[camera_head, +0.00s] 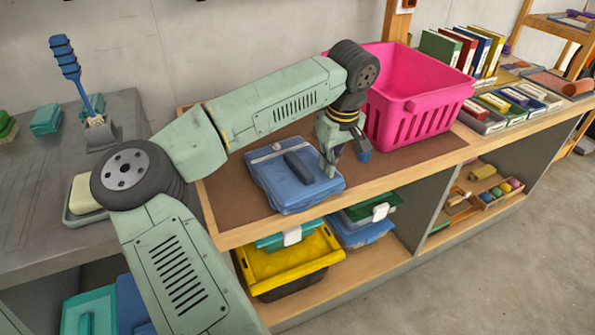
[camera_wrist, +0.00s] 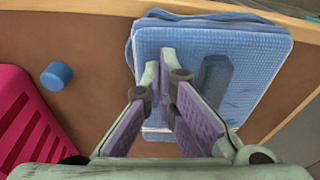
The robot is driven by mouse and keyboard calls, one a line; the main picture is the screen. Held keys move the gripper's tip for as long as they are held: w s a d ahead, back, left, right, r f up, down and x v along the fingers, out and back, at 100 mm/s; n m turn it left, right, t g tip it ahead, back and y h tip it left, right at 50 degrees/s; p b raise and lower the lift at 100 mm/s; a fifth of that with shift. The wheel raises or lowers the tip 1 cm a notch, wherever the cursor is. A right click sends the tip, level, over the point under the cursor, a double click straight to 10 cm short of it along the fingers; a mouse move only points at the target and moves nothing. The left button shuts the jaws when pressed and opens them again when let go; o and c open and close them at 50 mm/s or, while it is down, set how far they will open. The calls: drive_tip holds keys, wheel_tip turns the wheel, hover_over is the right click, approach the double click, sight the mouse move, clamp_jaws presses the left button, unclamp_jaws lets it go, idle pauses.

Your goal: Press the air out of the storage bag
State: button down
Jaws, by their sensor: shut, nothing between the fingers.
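The storage bag (camera_head: 272,181) is a flat, blue, roughly square pouch lying on the brown worktop. A pale strip runs along its far edge in the head view. A darker blue bar (camera_head: 298,167) lies on top of it. The bag also shows in the wrist view (camera_wrist: 262,60), with a fine textured surface and the bar (camera_wrist: 214,76) right of my fingers. My gripper (camera_head: 331,172) is shut and empty, pointing down at the bag's right side. In the wrist view my fingertips (camera_wrist: 167,58) overlap the bag; I cannot tell whether they touch it.
A small blue cylinder (camera_wrist: 56,75) stands on the worktop beside the bag. A pink basket (camera_head: 410,115) stands to the right, close to my wrist. Books (camera_head: 463,50) and boxes lie beyond it. Lidded bins (camera_head: 290,262) fill the shelf below. A grey table (camera_head: 30,200) is at left.

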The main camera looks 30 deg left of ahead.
drive_tip(key=shift+s+f+b, duration=0.1)
drive_tip(key=shift+f+b, duration=0.6)
drive_tip(key=shift+f, duration=0.1)
idle(1.5)
drive_tip(key=shift+r+p, duration=0.7)
drive_tip(key=shift+r, duration=0.5)
drive_tip(key=b, duration=0.2)
approach(286, 193)
drive_tip(key=shift+w+a+f, duration=0.15)
drive_tip(key=shift+a+f, duration=0.05)
drive_tip(key=shift+f, duration=0.7)
drive_tip(key=shift+w+a+f, duration=0.1)
drive_tip(key=shift+a+f, duration=0.15)
drive_tip(key=shift+f, duration=0.65)
drive_tip(key=shift+w+a+f, duration=0.15)
drive_tip(key=shift+a+f, duration=0.05)
drive_tip(key=shift+f, duration=0.7)
drive_tip(key=shift+s+f+b, duration=0.1)
drive_tip(key=shift+f+b, duration=0.95)
drive_tip(key=shift+b, duration=0.15)
drive_tip(key=shift+d, duration=0.1)
